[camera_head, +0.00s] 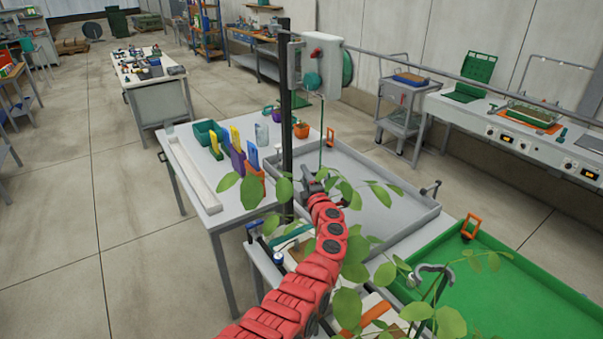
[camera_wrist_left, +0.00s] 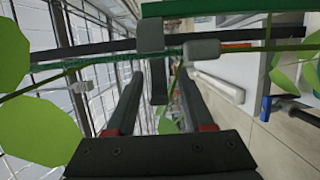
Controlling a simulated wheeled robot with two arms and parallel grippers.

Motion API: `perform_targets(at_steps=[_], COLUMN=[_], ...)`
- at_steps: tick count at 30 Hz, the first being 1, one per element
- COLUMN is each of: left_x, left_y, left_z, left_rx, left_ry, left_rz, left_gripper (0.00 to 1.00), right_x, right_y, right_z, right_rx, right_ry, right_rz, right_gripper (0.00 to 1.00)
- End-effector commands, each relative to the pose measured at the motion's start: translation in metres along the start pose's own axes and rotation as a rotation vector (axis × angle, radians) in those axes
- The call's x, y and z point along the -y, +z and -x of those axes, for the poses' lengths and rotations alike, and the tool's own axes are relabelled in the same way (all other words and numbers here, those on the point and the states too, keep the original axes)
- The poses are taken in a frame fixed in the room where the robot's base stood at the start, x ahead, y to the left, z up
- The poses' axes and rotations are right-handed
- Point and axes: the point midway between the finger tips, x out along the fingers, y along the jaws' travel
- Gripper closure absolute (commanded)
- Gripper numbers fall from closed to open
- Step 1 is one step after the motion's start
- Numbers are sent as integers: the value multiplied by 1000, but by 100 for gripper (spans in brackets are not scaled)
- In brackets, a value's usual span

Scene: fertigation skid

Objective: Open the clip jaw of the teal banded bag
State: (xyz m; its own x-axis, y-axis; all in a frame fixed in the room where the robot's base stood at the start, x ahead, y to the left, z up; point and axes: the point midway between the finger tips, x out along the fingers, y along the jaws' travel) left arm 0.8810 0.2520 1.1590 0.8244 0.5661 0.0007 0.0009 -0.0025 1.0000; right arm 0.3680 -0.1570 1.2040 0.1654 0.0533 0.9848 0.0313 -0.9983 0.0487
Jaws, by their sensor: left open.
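My left gripper (camera_head: 314,182) is at the end of the red arm, over the near-left part of the grey tray (camera_head: 390,215) among green leaves. In the left wrist view its two dark fingers (camera_wrist_left: 158,85) are apart. A grey clip-like piece (camera_wrist_left: 151,68) lies across the gap between the fingertips; I cannot tell whether they touch it. A thin teal-green cord (camera_wrist_left: 105,60) runs past it to a second grey block (camera_wrist_left: 203,49). I cannot make out a teal banded bag. My right gripper is not in view.
A dark upright post (camera_head: 286,120) stands left of the gripper. Leafy stems (camera_head: 350,270) surround the arm. A green tray (camera_head: 500,290) lies at the right. Coloured holders (camera_head: 238,150) stand on the table (camera_head: 212,200) behind. The floor (camera_head: 130,220) at the left is clear.

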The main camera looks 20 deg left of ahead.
Motion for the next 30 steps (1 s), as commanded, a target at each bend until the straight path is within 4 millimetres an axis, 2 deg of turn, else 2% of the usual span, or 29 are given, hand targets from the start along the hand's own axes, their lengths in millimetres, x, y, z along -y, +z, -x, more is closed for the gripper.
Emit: perform_targets(at_steps=[2, 3, 9, 15, 24, 26, 30], left_x=[-1, 4, 2, 0, -1, -1, 0], left_y=[-2, 1, 2, -1, -1, -1, -1], left_z=[-11, -14, -29, -36, -37, -37, -37], left_rx=[-4, 0, 3, -2, -2, -2, -2], left_ry=[0, 2, 3, -1, -1, -1, -1], left_rz=[2, -1, -2, 2, 3, 3, 3], left_gripper=[48, 48, 48, 48, 48, 56, 82], right_x=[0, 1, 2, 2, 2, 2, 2], right_y=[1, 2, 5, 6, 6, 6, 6], right_z=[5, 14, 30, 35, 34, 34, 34], right_rx=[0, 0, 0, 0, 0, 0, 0], right_ry=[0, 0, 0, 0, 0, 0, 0], right_rz=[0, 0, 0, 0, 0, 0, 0], right_gripper=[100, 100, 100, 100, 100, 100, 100])
